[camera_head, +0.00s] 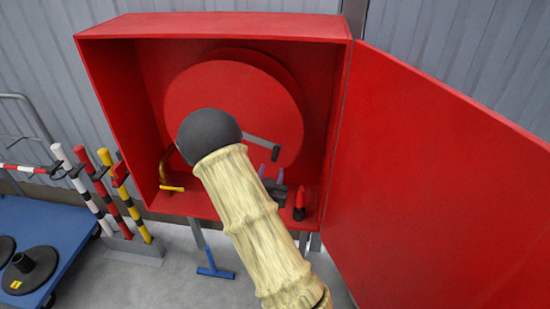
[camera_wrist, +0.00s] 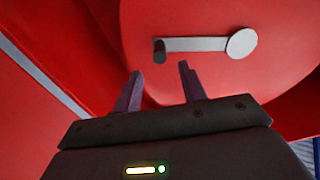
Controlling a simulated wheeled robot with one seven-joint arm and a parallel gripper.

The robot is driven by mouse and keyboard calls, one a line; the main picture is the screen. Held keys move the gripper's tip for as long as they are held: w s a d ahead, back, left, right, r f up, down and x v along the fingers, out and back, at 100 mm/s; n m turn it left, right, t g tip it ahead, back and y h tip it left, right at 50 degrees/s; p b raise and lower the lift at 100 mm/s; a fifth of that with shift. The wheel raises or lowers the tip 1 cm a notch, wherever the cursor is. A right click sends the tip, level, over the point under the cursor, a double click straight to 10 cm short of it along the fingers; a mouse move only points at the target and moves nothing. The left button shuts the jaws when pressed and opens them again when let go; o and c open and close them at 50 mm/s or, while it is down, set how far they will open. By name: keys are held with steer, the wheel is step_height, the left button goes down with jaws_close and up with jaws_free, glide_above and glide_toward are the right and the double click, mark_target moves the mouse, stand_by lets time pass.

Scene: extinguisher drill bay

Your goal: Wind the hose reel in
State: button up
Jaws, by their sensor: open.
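The red hose reel (camera_head: 228,100) is a round disc inside an open red cabinet (camera_head: 120,110). Its grey crank (camera_head: 262,139) also shows in the wrist view (camera_wrist: 195,44), running left from a round pale hub (camera_wrist: 242,43) to a dark handle knob (camera_wrist: 159,50). My gripper (camera_wrist: 160,68) is open and empty. Its two purple fingers point toward the knob, which appears between and just beyond the fingertips; I see no contact. In the head view the gripper (camera_head: 270,162) sits just below the crank's outer end, partly hidden by my arm. No hose is clearly visible.
The cabinet door (camera_head: 430,180) stands open on the right. A yellow handle (camera_head: 172,188) is at the cabinet's lower left, and a small red and black item (camera_head: 299,205) at its lower right. Striped posts (camera_head: 120,190) and a blue platform (camera_head: 70,230) stand at left.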

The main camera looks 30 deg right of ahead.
mark_target(274, 160)
steer(key=p+x, duration=0.1)
steer(key=x, duration=0.7)
steer(key=shift+w+d, duration=0.3)
jaws_close()
